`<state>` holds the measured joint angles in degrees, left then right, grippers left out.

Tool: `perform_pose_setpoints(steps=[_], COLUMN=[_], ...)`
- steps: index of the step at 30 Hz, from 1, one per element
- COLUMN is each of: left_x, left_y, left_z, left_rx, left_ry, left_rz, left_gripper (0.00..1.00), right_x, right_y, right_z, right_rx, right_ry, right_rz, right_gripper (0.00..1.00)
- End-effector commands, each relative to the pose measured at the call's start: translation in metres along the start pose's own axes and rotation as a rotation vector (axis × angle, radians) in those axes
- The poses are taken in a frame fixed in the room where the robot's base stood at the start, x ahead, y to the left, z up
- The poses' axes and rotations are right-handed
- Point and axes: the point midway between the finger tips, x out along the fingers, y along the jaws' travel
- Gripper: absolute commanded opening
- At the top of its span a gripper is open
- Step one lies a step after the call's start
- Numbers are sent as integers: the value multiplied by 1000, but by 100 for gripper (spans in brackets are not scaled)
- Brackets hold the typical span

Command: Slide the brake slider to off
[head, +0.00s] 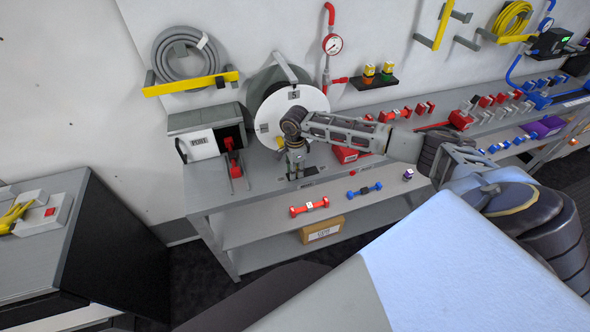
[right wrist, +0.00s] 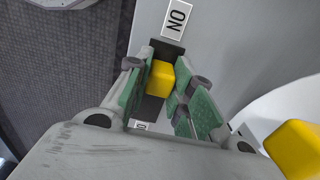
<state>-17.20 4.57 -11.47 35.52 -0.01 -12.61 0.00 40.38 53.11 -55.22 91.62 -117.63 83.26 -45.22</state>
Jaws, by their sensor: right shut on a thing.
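The brake slider is a yellow block (right wrist: 160,78) standing in a dark slot. A white label (right wrist: 176,19) with the letters O and N sits at the slot's far end. A second, smaller label (right wrist: 140,126) shows at the near end, its text hard to read. My right gripper (right wrist: 162,90) has its green pads on both sides of the yellow block and is shut on it. The block stands between the two labels. In the head view my right gripper (head: 296,170) points down at the bench top in front of the white reel; it hides the slider there. My left gripper is not in view.
The white hose reel (head: 270,105) stands close behind the right gripper. A grey box (head: 207,122) with a red lever (head: 232,160) is to the left. Another yellow part (right wrist: 295,145) shows at the right of the wrist view. Dumbbell-shaped red and blue pieces lie on the shelf below.

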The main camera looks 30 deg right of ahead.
Motion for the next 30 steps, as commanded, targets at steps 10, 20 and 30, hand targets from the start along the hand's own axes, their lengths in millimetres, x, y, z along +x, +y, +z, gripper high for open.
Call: perform_pose_setpoints(steps=[10,20,30], left_x=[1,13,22], left_y=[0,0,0], left_z=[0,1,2], left_rx=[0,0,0], left_ry=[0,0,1], left_rz=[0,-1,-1], left_gripper=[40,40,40], right_x=[0,1,0], right_y=[0,-1,-1], right_z=[-3,-34,-64], right_rx=[1,2,2], right_ry=[1,2,1], right_rz=[-1,-3,-2], right_gripper=[0,0,0])
